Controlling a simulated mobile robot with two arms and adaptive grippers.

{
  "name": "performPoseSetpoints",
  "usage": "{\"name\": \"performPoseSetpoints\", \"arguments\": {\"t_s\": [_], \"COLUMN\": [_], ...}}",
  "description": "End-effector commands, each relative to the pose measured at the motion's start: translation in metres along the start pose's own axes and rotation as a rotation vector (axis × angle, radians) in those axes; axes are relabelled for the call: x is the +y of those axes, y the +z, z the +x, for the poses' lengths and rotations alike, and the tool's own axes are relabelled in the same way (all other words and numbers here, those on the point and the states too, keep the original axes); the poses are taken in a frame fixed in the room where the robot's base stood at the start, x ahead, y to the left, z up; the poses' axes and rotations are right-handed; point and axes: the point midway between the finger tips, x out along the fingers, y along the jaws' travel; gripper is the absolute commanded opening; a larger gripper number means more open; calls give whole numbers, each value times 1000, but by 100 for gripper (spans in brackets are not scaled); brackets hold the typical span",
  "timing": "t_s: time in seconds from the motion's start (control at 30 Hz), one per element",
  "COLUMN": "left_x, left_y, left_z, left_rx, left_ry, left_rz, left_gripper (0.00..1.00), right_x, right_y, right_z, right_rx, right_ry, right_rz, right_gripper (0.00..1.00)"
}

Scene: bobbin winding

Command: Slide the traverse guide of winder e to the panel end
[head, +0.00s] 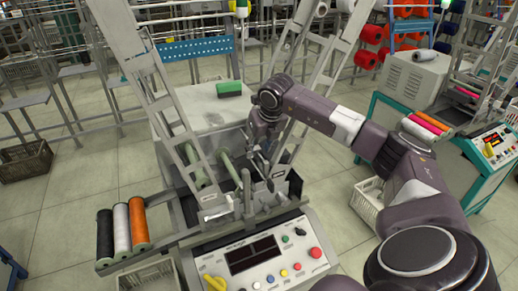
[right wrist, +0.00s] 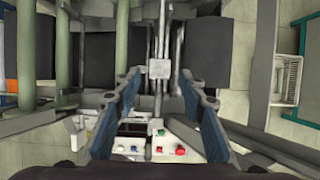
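The winder (head: 265,258) with its control panel is in front of me in the head view. My right gripper (head: 264,172) reaches down into its middle, among the rods. In the right wrist view the right gripper (right wrist: 159,82) is open, with its two blue-padded fingers apart. A small light-grey block (right wrist: 159,68), which looks like the traverse guide, sits on thin rods between and slightly beyond the fingertips. I see gaps on both sides of it. The panel (right wrist: 160,146) is at the bottom of that view. In the head view my gripper hides the block. My left gripper is not in view.
Black, white and orange bobbins (head: 122,230) lie in a rack left of the winder. Green rods (head: 228,170) and slanted frame rails (head: 165,110) stand close to my right gripper. A green brush-like block (head: 229,89) lies on the winder's top. A white crate (head: 368,200) stands at right.

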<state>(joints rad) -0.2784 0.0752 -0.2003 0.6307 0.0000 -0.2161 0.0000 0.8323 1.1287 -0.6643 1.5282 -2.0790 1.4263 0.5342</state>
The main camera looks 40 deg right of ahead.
Motion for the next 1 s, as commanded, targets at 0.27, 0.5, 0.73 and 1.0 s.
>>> {"name": "performPoseSetpoints", "arguments": {"t_s": [0.27, 0.5, 0.73, 1.0], "left_x": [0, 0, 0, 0], "left_y": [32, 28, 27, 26], "left_z": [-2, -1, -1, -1], "left_rx": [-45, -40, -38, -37], "left_ry": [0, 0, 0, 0], "left_rz": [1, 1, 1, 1], "left_gripper": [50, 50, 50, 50], "right_x": [0, 0, 0, 0], "right_y": [0, 1, 0, 0], "right_z": [-5, -47, -94, -119], "right_rx": [0, -4, -3, 0], "right_ry": [0, 0, 0, 0], "right_rz": [0, -1, -1, 0], "right_gripper": [38, 38, 38, 38]}}
